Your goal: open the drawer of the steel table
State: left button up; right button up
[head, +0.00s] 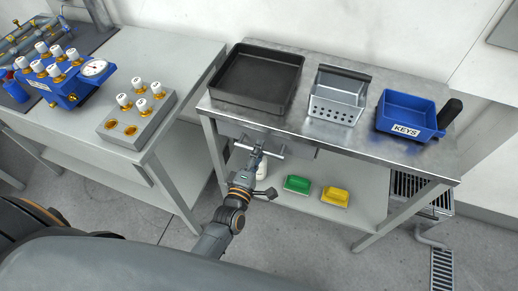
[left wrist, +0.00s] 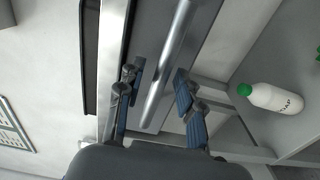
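The steel table (head: 365,142) stands at the right in the head view. Its grey drawer (head: 301,151) sits under the front left edge of the top and looks shut. The drawer's bar handle (left wrist: 168,62) crosses the left wrist view as a bright metal rod. My left gripper (head: 260,150) is at the drawer front. In the left wrist view my left gripper (left wrist: 158,88) is open, with one blue-padded finger on each side of the bar. Gaps show between the fingers and the bar. My right gripper is not in view.
A black tray (head: 258,78), a perforated metal box (head: 338,97) and a blue KEYS bin (head: 407,115) stand on the top. Green (head: 297,184) and yellow (head: 335,196) items and a soap bottle (left wrist: 272,98) are on the lower shelf. A grey bench (head: 165,75) stands left.

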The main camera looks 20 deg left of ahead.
pick_arm(q)
jog(key=shift+w, duration=0.35)
grip_shut()
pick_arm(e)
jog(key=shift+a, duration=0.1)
pick_arm(q)
jog(key=shift+s, duration=0.1)
